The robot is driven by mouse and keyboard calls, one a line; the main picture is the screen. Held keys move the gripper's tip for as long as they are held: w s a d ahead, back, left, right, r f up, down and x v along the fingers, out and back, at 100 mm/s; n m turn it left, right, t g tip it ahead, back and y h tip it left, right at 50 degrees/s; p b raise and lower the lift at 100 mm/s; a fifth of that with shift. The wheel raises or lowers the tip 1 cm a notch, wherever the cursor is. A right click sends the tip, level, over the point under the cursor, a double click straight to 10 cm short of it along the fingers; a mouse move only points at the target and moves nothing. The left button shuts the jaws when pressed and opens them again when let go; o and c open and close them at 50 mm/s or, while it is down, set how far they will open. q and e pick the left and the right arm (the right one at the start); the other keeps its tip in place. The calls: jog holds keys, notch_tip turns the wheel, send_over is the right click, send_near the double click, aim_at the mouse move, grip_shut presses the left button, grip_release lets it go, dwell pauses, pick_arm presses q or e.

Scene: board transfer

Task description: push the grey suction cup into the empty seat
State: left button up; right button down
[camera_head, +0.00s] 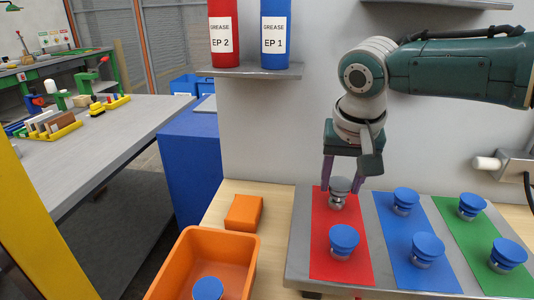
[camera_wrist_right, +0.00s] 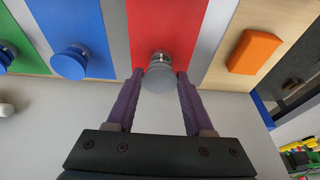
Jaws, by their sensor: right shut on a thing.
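The grey suction cup (camera_head: 340,185) is upright at the far end of the red strip (camera_head: 322,222), with its metal stem below it. My right gripper (camera_head: 342,189) reaches down from above, its purple fingers on both sides of the cup and shut on it. In the right wrist view the grey cup (camera_wrist_right: 160,77) sits between the fingertips, over the red strip. The seat under it is hidden, so I cannot tell how deep the stem sits. My left gripper is not in view.
Blue suction cups stand on the red (camera_head: 344,239), blue (camera_head: 405,200) and green (camera_head: 471,206) strips of the grey board (camera_head: 300,245). An orange bin (camera_head: 185,262) holding a blue cup (camera_head: 208,288) and an orange block (camera_head: 243,212) lie to the left. A wall stands close behind.

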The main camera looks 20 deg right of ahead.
jog(key=shift+f+b, duration=0.4)
jog(key=shift+f, duration=0.3)
jog(key=shift+c, duration=1)
grip_release()
jog(key=shift+r, duration=0.1)
jog(key=shift+s+a+r, duration=0.1)
jog(key=shift+r, duration=0.25)
jog(key=p+v, duration=0.2)
jog(key=v, duration=0.7)
